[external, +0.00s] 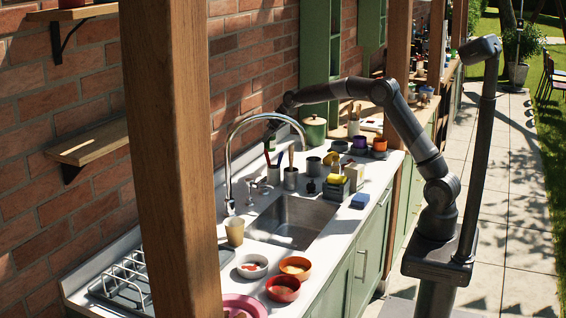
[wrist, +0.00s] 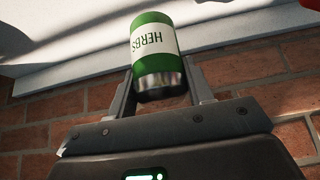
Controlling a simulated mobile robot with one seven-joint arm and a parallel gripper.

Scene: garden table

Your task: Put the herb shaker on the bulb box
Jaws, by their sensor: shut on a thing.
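The herb shaker (wrist: 154,55), a green cylinder with a white HERBS label and a silver end, is between the two fingers of my gripper (wrist: 160,92) in the wrist view. The gripper is shut on it. In the external view my gripper (external: 270,143) is above the back of the counter, close to the brick wall and behind the sink. The shaker is too small there to make out clearly. I cannot identify the bulb box for certain; a small pale box (external: 354,174) stands right of the sink area, its label unreadable.
Utensil pots (external: 291,178), a caddy with a yellow sponge (external: 336,186), a blue sponge (external: 360,201) and a green canister (external: 314,131) crowd the counter nearby. Bowls (external: 283,288) stand at the front.

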